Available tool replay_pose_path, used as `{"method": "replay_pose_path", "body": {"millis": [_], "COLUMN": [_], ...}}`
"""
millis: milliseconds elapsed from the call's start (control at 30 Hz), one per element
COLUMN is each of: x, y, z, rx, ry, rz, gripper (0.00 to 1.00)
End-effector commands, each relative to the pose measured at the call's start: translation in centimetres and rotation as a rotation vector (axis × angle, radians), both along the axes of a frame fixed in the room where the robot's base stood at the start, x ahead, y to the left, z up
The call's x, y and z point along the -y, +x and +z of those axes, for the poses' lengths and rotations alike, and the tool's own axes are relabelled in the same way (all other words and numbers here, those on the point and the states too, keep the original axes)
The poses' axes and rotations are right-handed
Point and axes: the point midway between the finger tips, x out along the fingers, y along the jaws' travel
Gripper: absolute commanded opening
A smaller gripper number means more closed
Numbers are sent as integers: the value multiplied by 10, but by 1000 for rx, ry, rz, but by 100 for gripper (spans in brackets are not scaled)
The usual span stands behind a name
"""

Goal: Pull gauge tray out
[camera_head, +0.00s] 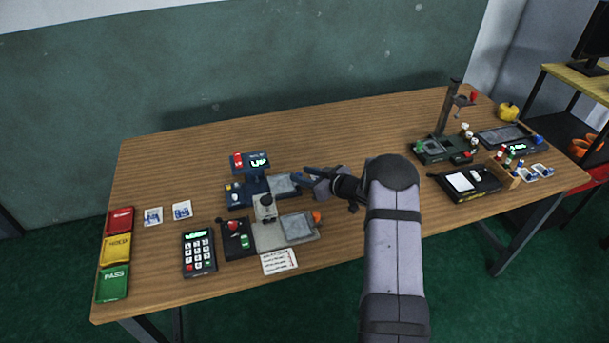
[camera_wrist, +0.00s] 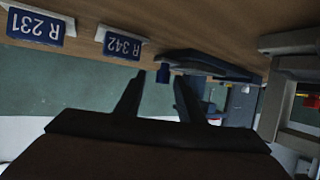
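A grey tray-like plate (camera_head: 298,227) with an orange knob (camera_head: 317,217) at its right end lies beside a light grey gauge stand (camera_head: 267,208) in the head view. A second grey plate (camera_head: 282,186) sits against the dark blue display device (camera_head: 251,189) behind it. No label shows which one is the gauge tray. My gripper (camera_head: 309,179) is above the table, just right of the second plate. In the wrist view, its two dark fingers (camera_wrist: 159,77) stand apart with nothing clearly held between them. A dark blue part (camera_wrist: 205,65) shows beyond the fingertips.
A keypad (camera_head: 198,254), a black control box (camera_head: 237,239) and a paper note (camera_head: 279,261) lie near the front edge. Red, yellow and green bins (camera_head: 114,252) line the left edge. Cards R 231 (camera_wrist: 35,25) and R 342 (camera_wrist: 122,42) show in the wrist view.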

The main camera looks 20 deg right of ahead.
Motion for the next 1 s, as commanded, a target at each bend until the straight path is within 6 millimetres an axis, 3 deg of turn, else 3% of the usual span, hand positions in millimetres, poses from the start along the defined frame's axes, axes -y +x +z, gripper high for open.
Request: {"method": "replay_pose_path", "body": {"millis": [600, 1000], "x": [28, 31], "y": [-54, -60], "z": [25, 28], "rx": [1, 2], "ry": [-2, -1], "rz": [-3, -2], "gripper": [35, 35]}}
